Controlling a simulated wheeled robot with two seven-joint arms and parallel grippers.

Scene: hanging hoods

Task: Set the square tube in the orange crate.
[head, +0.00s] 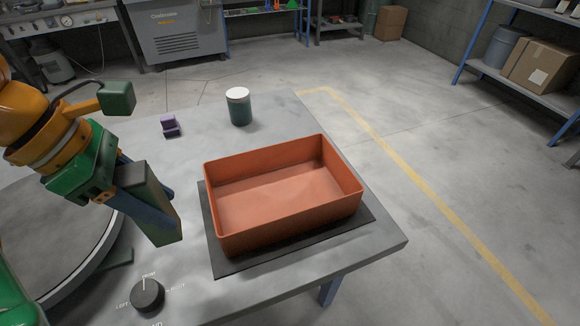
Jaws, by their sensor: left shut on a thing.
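The square tube (160,222) is a dark, boxy, olive-green piece at the left of the head view. My left gripper (168,208) is shut on it, with its blue fingers along the sides. The tube is tilted and appears to be held above the table, left of the crate. The orange crate (250,238) is an open, empty rectangular box standing on a dark mat (232,266). The tube is outside the crate and apart from it. My right gripper is not in view.
A dark jar with a white lid (239,108) stands behind the crate. A small purple object (170,127) lies left of it. A round grey disc (60,255) and a black knob (147,295) are at the left front. The table (350,262) ends just right of the crate.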

